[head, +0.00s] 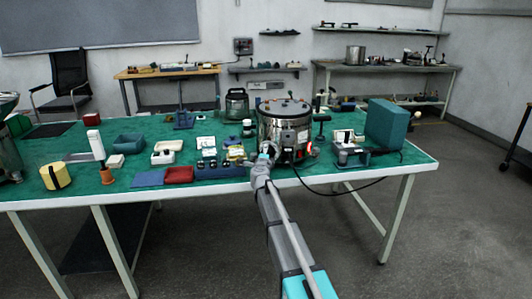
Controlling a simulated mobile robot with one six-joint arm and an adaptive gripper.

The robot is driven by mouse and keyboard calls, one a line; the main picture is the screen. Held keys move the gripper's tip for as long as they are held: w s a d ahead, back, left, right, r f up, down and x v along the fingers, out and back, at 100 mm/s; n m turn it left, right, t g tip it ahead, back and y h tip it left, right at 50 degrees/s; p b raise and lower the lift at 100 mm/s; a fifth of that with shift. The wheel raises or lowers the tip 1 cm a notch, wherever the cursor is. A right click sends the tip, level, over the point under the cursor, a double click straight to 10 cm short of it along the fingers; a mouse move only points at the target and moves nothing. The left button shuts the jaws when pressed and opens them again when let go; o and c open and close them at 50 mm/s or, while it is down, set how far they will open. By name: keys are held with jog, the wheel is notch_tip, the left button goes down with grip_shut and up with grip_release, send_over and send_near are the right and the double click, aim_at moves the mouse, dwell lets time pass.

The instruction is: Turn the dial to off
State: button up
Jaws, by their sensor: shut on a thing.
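A steel pot-like appliance (285,122) with a dark rim and lid stands upright near the front edge of the green-topped table. A small red spot (310,150) shows low on its front right. My arm reaches up from the bottom of the head view, and my gripper (267,152) is at the lower front left of the appliance. It is shut on what appears to be the dial. The dial itself is hidden by the gripper, so its setting cannot be read.
The green tabletop (225,182) holds small trays, a yellow roll (55,176) and several tools left of the appliance. A clamp-like device (350,153) and a teal block (385,124) stand to the right. A black cable (340,193) hangs over the front edge.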

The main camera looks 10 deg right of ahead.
jog(key=shift+w+n+g+p, duration=0.1)
jog(key=shift+n+g+p, duration=1)
jog(key=shift+n+p, duration=0.7)
jog(key=shift+n, duration=0.5)
jog(key=o, duration=1.1)
jog(key=shift+f+m+t+b, duration=0.1)
jog(key=shift+m+t+b, duration=0.2)
jog(key=shift+m+b, duration=0.6)
jog(key=shift+m+t+h+b, duration=0.3)
jog(key=shift+m+t+b, duration=0.9)
jog(key=shift+m+b, duration=0.95)
jog(key=v, duration=1.4)
jog(key=shift+m+b, duration=0.35)
